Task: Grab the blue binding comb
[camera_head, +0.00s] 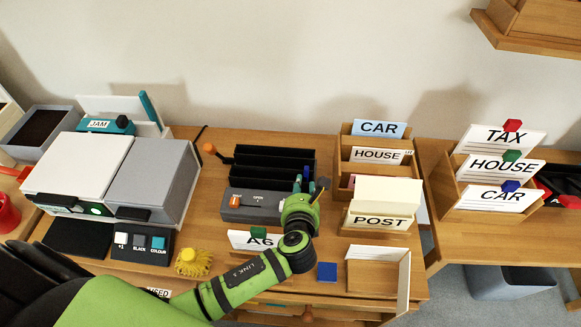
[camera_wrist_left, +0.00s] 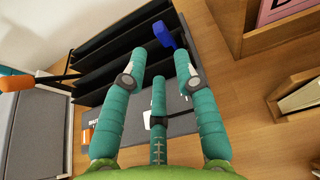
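A small blue piece (camera_wrist_left: 165,34) shows at the right end of the black slotted rack (camera_wrist_left: 110,45) in the left wrist view. It may be the blue binding comb, but most of its shape is not clear. It also shows as a small blue spot (camera_head: 306,171) in the head view. My left gripper (camera_wrist_left: 157,66) has its teal fingers spread, with nothing between them. The fingertips lie just short of the blue piece, above the grey binding machine (camera_head: 250,205). In the head view my left gripper (camera_head: 303,184) is small, over the machine's right end. My right gripper is not in view.
A wooden card holder (camera_head: 345,152) stands close to the right of the rack. An orange-tipped lever (camera_head: 209,148) sticks out at the rack's left. An A6 card (camera_head: 257,240), a blue square (camera_head: 327,272) and an open-topped box (camera_head: 370,275) lie in front.

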